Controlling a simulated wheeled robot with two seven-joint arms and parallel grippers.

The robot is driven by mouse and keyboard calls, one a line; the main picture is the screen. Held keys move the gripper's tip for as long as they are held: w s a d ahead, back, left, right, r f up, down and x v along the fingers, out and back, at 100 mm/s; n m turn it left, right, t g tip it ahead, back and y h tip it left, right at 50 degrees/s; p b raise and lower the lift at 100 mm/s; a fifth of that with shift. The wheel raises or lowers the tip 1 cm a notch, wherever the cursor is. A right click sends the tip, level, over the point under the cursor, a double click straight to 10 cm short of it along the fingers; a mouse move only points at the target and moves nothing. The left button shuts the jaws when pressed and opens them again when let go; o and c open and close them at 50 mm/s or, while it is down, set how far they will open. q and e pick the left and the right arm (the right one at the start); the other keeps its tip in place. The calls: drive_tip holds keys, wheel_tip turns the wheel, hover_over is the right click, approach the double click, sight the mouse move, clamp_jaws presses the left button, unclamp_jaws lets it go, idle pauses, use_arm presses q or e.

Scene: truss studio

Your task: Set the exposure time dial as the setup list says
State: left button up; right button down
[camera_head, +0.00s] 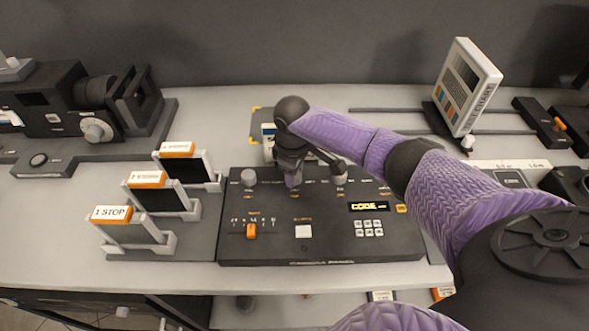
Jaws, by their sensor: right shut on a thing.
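The black control panel (288,256) lies on the grey table in front of me. Two light knobs show in its back row, a left knob (248,178) and a right knob (340,175). Between them, my right gripper (293,182) points down, shut on what seems to be the middle dial. The gripper hides most of that dial, so its setting cannot be read. The labels are too small to tell which dial sets exposure time. No readable setup list shows. My left gripper is out of view.
The panel also has an orange slider (252,231), a white button (303,231), a keypad (368,228) and a lit display (368,206). Orange-topped filter holders (110,214) stand left. A camera-like device (50,100) is back left, a colour chart (466,85) back right. My right arm covers the right side.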

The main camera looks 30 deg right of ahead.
drive_tip(key=m+p, duration=0.2)
drive_tip(key=p, duration=0.1)
drive_tip(key=shift+a+r+m, duration=0.1)
drive_tip(key=shift+r+m, duration=0.15)
drive_tip(key=shift+m, duration=0.15)
drive_tip(key=m+p, duration=0.2)
drive_tip(key=m, duration=0.1)
drive_tip(key=shift+f+m, duration=0.1)
drive_tip(key=shift+m, duration=0.2)
drive_tip(key=m+p, duration=0.1)
drive_tip(key=m, duration=0.1)
drive_tip(key=shift+m+g, duration=0.3)
drive_tip(key=shift+m, duration=0.1)
drive_tip(key=m, duration=0.3)
drive_tip(key=shift+w+f+p, duration=0.1)
drive_tip(key=shift+p, duration=0.25)
drive_tip(key=shift+m, duration=1.6)
